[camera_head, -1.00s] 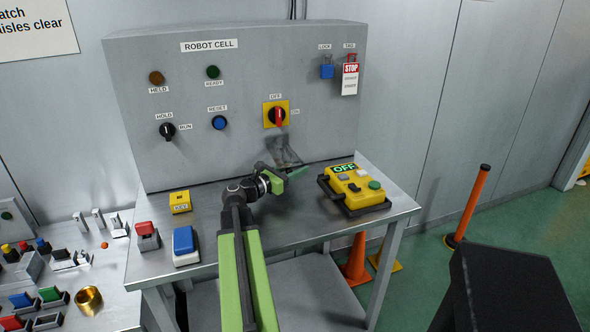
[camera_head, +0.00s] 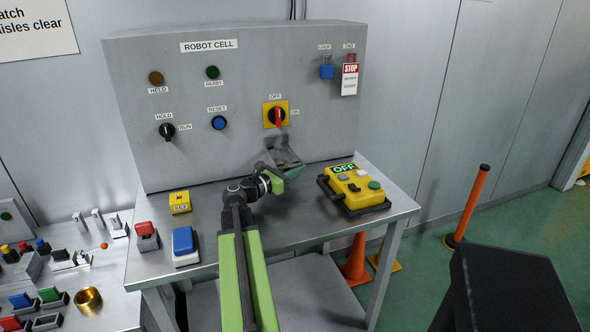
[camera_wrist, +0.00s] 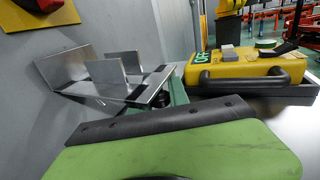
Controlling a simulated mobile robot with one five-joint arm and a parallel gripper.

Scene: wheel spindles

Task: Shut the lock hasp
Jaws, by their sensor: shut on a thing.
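The lock hasp (camera_head: 287,157) is a grey metal bracket with a plate and upright tabs. It sits on the panel front below the red and yellow rotary switch (camera_head: 277,115), which is set near OFF. In the wrist view the hasp (camera_wrist: 84,78) stands out from the panel at the left. My gripper (camera_head: 287,170) is at the hasp's lower outer edge, shut on it. In the wrist view a dark green finger (camera_wrist: 179,93) meets the hasp's right end; the large green gripper body hides the rest of the contact.
A yellow control box (camera_head: 352,188) with a black handle frame stands close to the right of my gripper. A blue padlock (camera_head: 326,71) and a STOP tag (camera_head: 350,80) hang upper right.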

